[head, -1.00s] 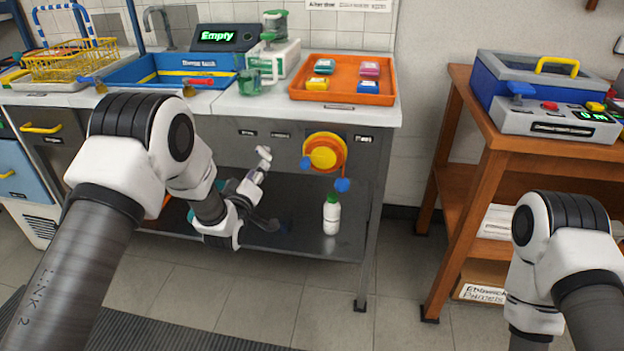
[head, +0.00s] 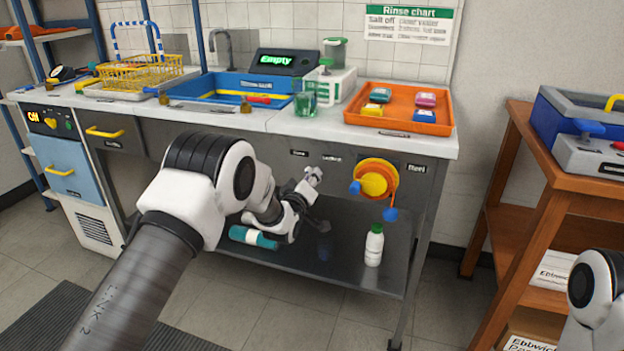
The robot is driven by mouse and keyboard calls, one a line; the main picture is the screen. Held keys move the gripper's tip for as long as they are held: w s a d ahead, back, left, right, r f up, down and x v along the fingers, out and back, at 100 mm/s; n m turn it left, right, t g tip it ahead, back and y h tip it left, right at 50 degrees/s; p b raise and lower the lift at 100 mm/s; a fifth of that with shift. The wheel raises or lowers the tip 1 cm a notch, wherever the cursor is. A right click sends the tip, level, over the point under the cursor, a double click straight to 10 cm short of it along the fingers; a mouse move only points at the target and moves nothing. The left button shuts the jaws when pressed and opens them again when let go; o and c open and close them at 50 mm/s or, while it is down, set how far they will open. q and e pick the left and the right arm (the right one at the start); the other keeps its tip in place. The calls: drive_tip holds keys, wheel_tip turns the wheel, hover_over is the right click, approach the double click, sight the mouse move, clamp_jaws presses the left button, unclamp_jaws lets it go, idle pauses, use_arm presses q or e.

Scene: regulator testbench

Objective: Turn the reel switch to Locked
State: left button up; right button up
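The orange and yellow reel (head: 374,183) is on the front panel under the counter, right of centre in the head view. A blue knob (head: 355,187) shows at its left edge and a blue piece (head: 391,214) hangs below it. Small labels sit on the panel; the one at the right reads Reel (head: 416,168), and one to the left (head: 332,158) is too small to read surely. My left gripper (head: 314,173) is in front of the panel, left of the reel and apart from it. Its finger gap is too small to judge. My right gripper is out of view.
A white bottle with a green cap (head: 373,245) and a teal cylinder (head: 253,237) are on the lower shelf (head: 330,275). An orange tray (head: 398,128) with several small boxes stands on the counter above. A wooden table (head: 540,150) stands at the right.

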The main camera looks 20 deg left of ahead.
use_arm(q)
drive_tip(key=shift+m, duration=0.4)
clamp_jaws()
drive_tip(key=m+p, duration=0.1)
drive_tip(key=m, duration=1.6)
drive_tip(key=shift+a, duration=0.1)
idle(0.4)
drive_tip(key=o, duration=0.7)
unclamp_jaws()
drive_tip(key=shift+s, duration=0.1)
